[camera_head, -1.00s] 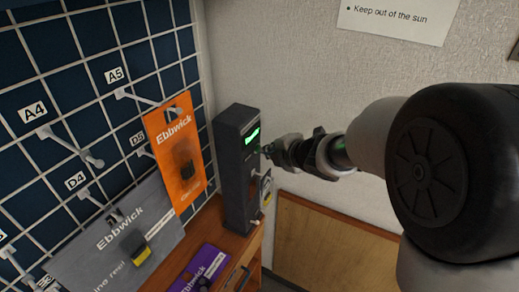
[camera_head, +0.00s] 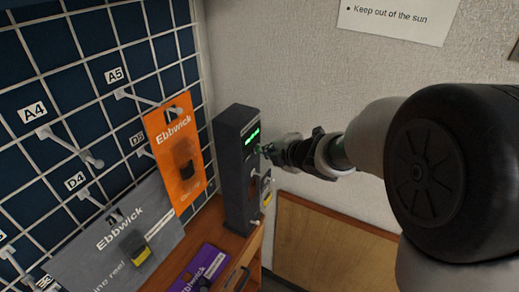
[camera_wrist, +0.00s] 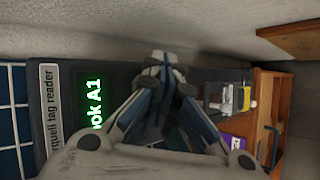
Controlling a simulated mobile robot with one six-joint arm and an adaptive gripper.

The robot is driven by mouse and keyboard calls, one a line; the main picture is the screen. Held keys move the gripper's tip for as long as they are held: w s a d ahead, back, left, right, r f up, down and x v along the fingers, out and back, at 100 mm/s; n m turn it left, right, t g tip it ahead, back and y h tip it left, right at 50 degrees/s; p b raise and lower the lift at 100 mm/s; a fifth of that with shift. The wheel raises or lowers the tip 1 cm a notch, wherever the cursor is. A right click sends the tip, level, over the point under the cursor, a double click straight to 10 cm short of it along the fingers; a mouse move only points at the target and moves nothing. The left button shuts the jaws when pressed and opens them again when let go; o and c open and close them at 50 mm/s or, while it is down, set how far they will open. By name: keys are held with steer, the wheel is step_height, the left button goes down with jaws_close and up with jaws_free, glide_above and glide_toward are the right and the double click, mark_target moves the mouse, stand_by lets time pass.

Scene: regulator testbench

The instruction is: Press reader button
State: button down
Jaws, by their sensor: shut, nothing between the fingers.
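The tag reader (camera_head: 238,185) is a tall dark box standing on a wooden cabinet at the middle of the head view. Its screen (camera_head: 251,137) is lit with green text. In the wrist view the reader body (camera_wrist: 50,125) lies sideways, and its screen (camera_wrist: 92,105) reads what looks like "ok A1". My gripper (camera_head: 268,150) is shut and empty, with its tips at the reader's front just below the screen. The closed fingers also show in the wrist view (camera_wrist: 165,68). They hide the button, so I cannot tell whether they touch it.
An orange Ebbwick package (camera_head: 174,150) and a grey one (camera_head: 115,240) hang on the grid panel left of the reader. A purple package (camera_head: 203,266) lies on the wooden cabinet (camera_head: 240,245). A holder with a yellow item (camera_wrist: 252,97) is low on the reader's front.

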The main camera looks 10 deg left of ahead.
steer(key=shift+s+d, duration=0.25)
steer(key=shift+d, duration=0.35)
steer(key=shift+d, duration=0.1)
steer(key=shift+s+d+p, duration=0.15)
steer(key=shift+s+d, duration=0.15)
steer(key=shift+d, duration=0.45)
steer(key=shift+s+d+p, duration=0.1)
steer(key=shift+s+d, duration=0.15)
steer(key=shift+d, duration=0.55)
steer(key=shift+s+d+p, duration=0.15)
steer(key=shift+s+d, duration=0.15)
steer(key=shift+d, duration=0.45)
